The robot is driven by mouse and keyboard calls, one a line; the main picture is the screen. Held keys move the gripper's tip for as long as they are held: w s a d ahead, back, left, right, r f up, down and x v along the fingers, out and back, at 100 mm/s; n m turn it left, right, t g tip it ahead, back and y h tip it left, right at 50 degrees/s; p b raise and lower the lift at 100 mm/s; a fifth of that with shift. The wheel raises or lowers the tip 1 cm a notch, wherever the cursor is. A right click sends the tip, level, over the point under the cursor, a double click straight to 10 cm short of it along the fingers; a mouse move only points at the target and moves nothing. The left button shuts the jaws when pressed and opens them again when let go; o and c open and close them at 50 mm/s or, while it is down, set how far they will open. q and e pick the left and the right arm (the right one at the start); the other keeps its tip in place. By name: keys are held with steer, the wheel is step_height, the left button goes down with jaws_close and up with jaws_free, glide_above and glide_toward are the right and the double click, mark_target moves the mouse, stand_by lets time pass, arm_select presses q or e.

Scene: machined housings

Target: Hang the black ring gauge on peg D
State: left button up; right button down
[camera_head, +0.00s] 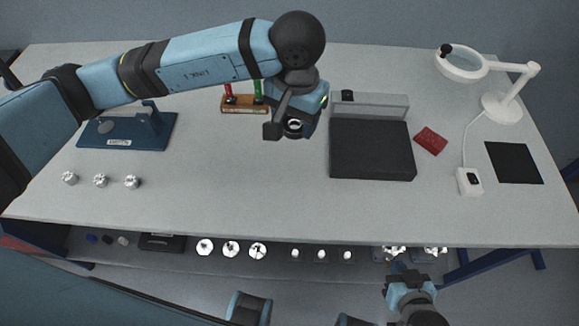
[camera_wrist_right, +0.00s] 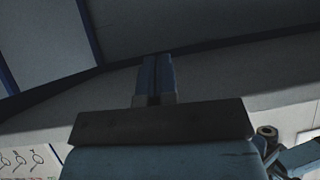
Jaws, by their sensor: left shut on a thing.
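My left gripper (camera_head: 288,118) hangs over the middle of the bench, its fingers pointing down. It is shut on the black ring gauge (camera_head: 293,132), a small dark ring with a light centre, partly hidden by the gripper. I cannot tell its height above the bench. No lettered peg can be made out; the left arm hides part of the bench's back. My right gripper (camera_head: 396,270) is below the bench's front edge, apart from the ring. In the right wrist view its two fingers (camera_wrist_right: 155,78) are together with nothing visible between them.
A wooden rack (camera_head: 245,109) holds red- and green-handled tools. A black slab (camera_head: 372,150) stands before a grey block (camera_head: 385,104). A blue fixture (camera_head: 140,133), several metal parts (camera_head: 100,180), a red item (camera_head: 431,140) and a magnifier lamp (camera_head: 500,105) are around. The front middle is clear.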

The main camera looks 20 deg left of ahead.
arm_select(q)
glide_above(294, 176)
step_height(294, 176, down, 12)
steer(key=shift+p, duration=0.4)
step_height(294, 176, down, 5)
arm_select(e)
steer(key=shift+s+d+r, duration=0.1)
steer(key=shift+s+r, duration=0.05)
steer(key=shift+r, duration=0.1)
steer(key=shift+f, duration=0.1)
arm_select(q)
steer(key=shift+f, duration=0.25)
steer(key=o, duration=1)
steer(key=shift+r, duration=0.1)
